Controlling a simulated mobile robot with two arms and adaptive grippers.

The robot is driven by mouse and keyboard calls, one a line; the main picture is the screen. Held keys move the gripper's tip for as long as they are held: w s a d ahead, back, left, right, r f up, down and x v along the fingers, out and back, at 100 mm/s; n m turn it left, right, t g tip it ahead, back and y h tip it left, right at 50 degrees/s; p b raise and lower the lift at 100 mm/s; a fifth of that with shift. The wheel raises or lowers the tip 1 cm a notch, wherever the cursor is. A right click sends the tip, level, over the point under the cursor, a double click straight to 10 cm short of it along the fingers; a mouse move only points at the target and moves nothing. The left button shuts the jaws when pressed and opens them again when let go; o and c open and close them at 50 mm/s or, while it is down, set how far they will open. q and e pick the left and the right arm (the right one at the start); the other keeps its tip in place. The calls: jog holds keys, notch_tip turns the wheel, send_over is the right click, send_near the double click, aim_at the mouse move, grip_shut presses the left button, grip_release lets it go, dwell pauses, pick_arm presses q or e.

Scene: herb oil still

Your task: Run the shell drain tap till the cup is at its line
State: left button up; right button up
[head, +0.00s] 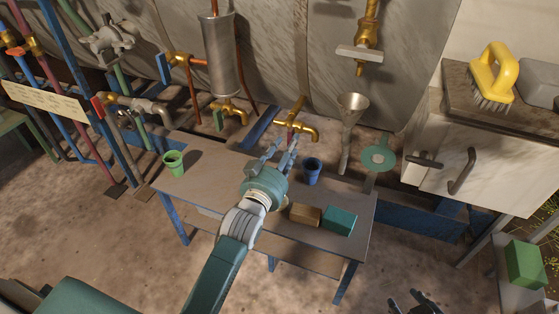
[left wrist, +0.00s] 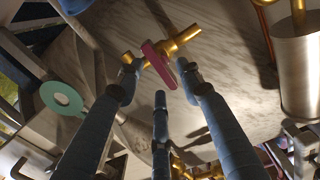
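A brass tap (head: 297,127) with a dark red lever comes out low on the big grey vessel. In the left wrist view its lever (left wrist: 157,62) is magenta and lies across the brass body (left wrist: 180,42). My left gripper (head: 284,148) is just in front of this tap. Its fingers (left wrist: 158,82) are spread, with the lever between or just beyond their tips; I cannot tell if they touch it. A blue cup (head: 312,171) stands upright on the table near the tap's spout. Its fill line and level cannot be made out. My right gripper (head: 415,302) is at the bottom edge, partly cut off, fingers apart.
The low table (head: 225,180) also holds a green cup (head: 173,163), a brown block (head: 305,215) and a teal block (head: 339,220). A funnel (head: 351,106) and a teal ring (head: 378,158) stand to the right. Another tap (head: 229,111) hangs below the metal cylinder (head: 220,55).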

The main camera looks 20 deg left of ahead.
pick_arm(q)
jog(key=s, duration=0.7)
jog(key=shift+s+a, duration=0.15)
jog(key=shift+s, duration=0.2)
